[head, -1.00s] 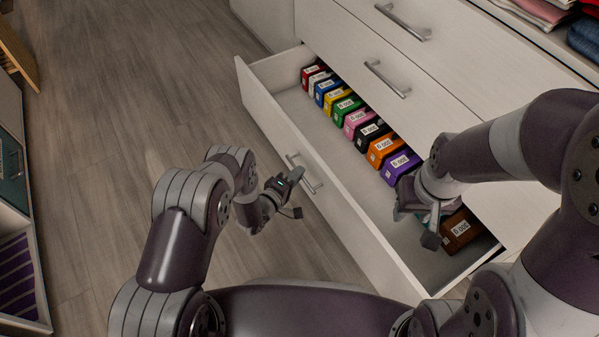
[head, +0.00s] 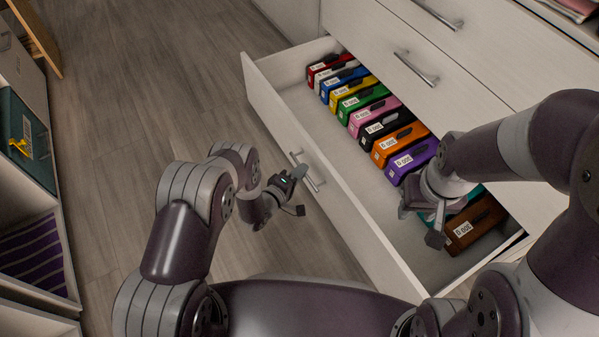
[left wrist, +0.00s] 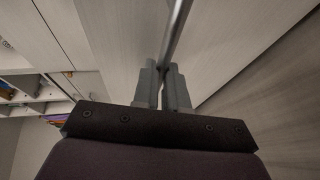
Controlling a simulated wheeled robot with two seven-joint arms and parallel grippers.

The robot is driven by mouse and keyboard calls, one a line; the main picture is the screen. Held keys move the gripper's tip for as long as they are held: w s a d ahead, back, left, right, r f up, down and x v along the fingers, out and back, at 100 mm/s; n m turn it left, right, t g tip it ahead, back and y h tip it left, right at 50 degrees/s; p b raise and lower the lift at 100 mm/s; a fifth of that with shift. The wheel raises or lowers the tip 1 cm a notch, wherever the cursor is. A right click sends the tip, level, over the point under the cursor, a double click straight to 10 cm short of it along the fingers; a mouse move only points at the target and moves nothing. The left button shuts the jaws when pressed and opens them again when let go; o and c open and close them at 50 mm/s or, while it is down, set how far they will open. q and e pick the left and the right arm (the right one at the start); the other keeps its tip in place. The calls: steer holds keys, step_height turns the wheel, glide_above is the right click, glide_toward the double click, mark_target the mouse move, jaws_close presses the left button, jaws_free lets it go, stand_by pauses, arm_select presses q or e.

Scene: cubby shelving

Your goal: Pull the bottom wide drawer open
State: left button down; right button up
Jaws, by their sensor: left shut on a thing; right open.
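The bottom wide drawer (head: 345,215) stands pulled out of the white cabinet, with a row of coloured, labelled boxes (head: 365,118) inside. Its metal bar handle (head: 311,172) is on the front panel. My left gripper (head: 301,190) is at the handle; in the left wrist view its fingers (left wrist: 163,90) are shut around the metal bar (left wrist: 177,35). My right gripper (head: 420,225) is open over the near end of the open drawer, close to a brown box (head: 472,222). My right wrist partly hides a teal box.
Closed upper drawers with bar handles (head: 416,69) rise above the open drawer. Shelving with a teal bin (head: 27,140) and a purple striped item (head: 32,255) stands at the left. The wood floor (head: 130,110) between is clear.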

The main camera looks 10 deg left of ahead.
arm_select(q)
steer(key=c, duration=1.2)
jaws_free()
steer(key=shift+o, duration=0.2)
steer(key=p+v, duration=0.6)
steer(key=v, duration=0.6)
steer(key=shift+s+a, duration=0.2)
steer(key=shift+s, duration=0.1)
